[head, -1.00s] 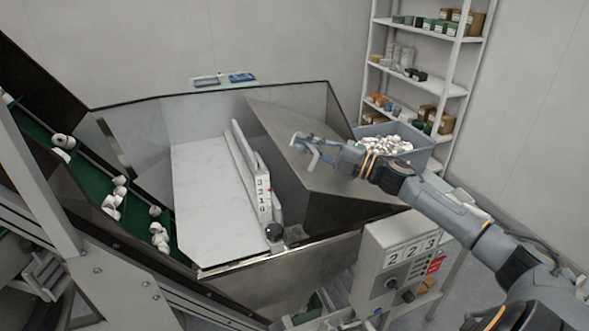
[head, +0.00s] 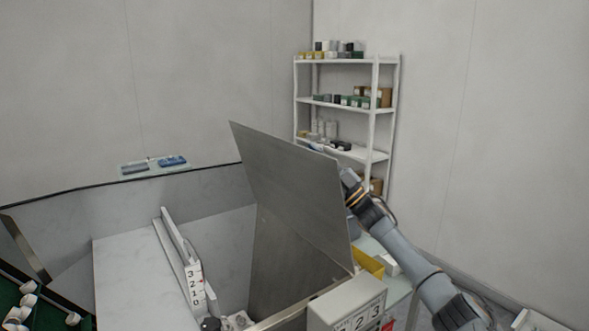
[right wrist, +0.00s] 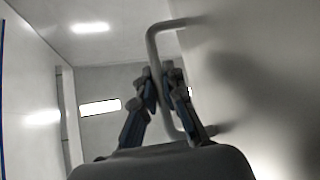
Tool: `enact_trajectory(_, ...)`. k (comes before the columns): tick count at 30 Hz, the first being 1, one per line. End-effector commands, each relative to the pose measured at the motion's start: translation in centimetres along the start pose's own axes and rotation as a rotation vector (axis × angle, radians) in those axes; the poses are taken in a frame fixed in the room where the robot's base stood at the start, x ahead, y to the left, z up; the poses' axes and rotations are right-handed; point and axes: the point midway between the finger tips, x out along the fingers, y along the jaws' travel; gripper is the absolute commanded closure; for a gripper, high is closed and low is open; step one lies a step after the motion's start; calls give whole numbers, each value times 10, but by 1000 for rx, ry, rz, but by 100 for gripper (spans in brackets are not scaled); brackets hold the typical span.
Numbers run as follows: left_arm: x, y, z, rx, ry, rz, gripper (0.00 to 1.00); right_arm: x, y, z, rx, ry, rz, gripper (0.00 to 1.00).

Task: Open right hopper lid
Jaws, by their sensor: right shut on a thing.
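The right hopper lid (head: 292,185) is a grey metal panel, standing steeply raised over the right side of the hopper (head: 215,235). The compartment beneath it is exposed. In the right wrist view, my right gripper (right wrist: 160,88) is shut on the grey bar handle (right wrist: 153,48) of the lid, and the lid's face (right wrist: 250,75) fills the right side. In the head view, my right arm comes from the lower right to the lid's far side, and the lid hides much of the gripper. My left gripper is not in view.
A white shelf (head: 345,107) with boxes stands behind the lid. A numbered control box (head: 345,303) sits at the hopper's front right. A white sloping plate (head: 135,280) and a numbered scale (head: 195,283) are left of the opening. Caps lie on the green conveyor (head: 25,300).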

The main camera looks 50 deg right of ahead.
Motion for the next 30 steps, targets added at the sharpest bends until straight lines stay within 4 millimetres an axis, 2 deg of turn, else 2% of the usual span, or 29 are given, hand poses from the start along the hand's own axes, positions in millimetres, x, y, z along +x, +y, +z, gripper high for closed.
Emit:
enact_trajectory(3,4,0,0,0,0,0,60,-4,14,4,32,0,34,100)
enact_trajectory(9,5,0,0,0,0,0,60,-8,26,8,65,0,64,100)
enact_trajectory(23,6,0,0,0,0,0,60,-9,28,10,74,-2,69,100)
enact_trajectory(24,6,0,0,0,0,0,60,-9,28,10,74,-2,69,86)
enact_trajectory(27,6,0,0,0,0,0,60,-9,28,10,73,-2,69,66)
enact_trajectory(30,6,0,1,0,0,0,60,-9,28,10,73,-1,69,66)
